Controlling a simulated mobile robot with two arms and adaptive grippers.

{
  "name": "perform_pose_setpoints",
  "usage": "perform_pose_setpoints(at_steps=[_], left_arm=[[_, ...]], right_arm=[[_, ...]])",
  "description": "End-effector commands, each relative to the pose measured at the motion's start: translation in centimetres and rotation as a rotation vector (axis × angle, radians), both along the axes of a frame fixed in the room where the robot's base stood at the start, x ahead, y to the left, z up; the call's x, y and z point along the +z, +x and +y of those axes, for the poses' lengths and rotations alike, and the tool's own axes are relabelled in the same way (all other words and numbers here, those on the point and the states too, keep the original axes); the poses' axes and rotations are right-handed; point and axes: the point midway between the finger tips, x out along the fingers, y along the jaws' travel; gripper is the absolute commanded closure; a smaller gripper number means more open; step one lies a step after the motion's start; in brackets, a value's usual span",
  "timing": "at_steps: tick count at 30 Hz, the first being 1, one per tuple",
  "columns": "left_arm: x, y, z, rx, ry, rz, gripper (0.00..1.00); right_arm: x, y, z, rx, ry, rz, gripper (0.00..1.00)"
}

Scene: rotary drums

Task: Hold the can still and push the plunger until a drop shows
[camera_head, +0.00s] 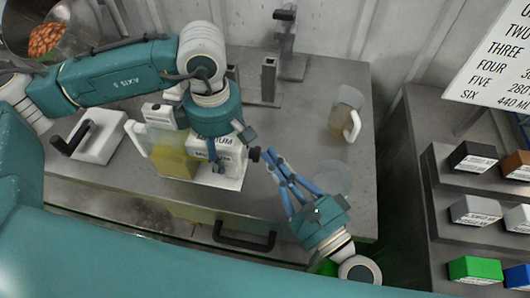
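A white can (228,154) with a partly hidden printed label stands on the grey bench. A black knob (254,154), which looks like the plunger, sticks out of its right side. My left gripper (230,150) comes down over the can, with a finger in front of its label and another near its top right. Whether it grips the can is not clear. My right gripper (270,154) has its blue fingertips close together beside the knob, with nothing seen between them. Contact with the knob cannot be told. No drop is visible.
A jug of yellow liquid (173,160) stands left of the can. A clear round dish (332,177) lies right of it, and a handled cup (343,117) stands further back. A metal stand (270,88) rises behind. Coloured boxes (474,268) fill a rack at right.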

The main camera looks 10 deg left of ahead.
Motion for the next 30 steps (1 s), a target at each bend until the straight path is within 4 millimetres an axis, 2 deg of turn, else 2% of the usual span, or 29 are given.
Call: perform_pose_setpoints(at_steps=[30], left_arm=[[0.08,0.01,-0.16,-0.002,-0.004,-0.002,0.91]], right_arm=[[0.00,-0.10,0.84,0.004,-0.001,0.002,1.00]])
